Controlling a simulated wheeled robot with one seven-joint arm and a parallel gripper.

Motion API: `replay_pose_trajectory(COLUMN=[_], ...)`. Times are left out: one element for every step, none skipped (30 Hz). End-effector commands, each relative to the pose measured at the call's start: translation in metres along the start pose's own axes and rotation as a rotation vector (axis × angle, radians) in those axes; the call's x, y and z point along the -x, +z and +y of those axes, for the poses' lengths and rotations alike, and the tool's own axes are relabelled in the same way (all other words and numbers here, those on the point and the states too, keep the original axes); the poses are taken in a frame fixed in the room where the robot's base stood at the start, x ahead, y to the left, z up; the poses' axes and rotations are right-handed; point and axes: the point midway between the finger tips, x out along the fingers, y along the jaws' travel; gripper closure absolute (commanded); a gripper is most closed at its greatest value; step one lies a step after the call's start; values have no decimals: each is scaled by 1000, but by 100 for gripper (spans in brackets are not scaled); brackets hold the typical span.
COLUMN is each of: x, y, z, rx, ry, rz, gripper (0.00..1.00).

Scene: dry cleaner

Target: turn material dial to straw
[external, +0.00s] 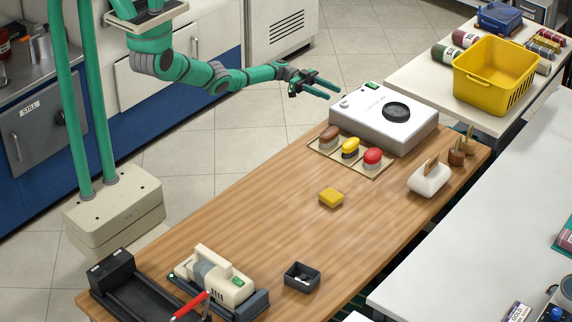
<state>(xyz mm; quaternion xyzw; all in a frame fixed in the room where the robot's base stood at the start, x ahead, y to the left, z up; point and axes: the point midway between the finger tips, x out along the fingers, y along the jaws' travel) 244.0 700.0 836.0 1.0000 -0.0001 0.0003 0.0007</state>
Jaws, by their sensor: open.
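A white box-shaped device (372,131) stands at the far end of the wooden table. Its top carries a large dark round part (397,112), a small pale knob (345,103) near its left corner and a small green panel (372,86). Which of these is the material dial, and what its markings say, is too small to tell. My gripper (335,92) is open and empty, with its two green fingers pointing right. In the picture it is just left of and above the knob; the exact gap and height cannot be told. It does not appear to touch the device.
A tray (326,152) with brown, yellow and red brushes lies in front of the device. A yellow block (331,197) and a white holder (429,178) sit nearby. A yellow basket (495,75) stands on the side table. Mid-table wood is mostly clear.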

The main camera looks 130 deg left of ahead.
Motion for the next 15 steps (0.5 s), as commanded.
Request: replay_pose_trajectory(x=[10,15,21,25,30,37,41,46,51,54,46,41,38,34,30], y=[0,0,0,0,0,0,0,0,0,1,7,11,14,17,21], z=[-1,-1,0,-1,-1,-1,-1,-1,0,0,4,6,8,10,12], rx=[0,1,1,1,1,0,0,0,1,-1,-15,-35,-48,-63,-81], ry=[-3,-3,-2,-2,-2,-2,-2,-2,-2,-2,-7,-19,-28,-35,-47], rz=[-1,-1,-1,-1,-2,-2,-2,-2,-2,1,21,42,56,69,86], gripper=[56,56,56,56,56,56,56,56,56,56,56,56,56,56,56])
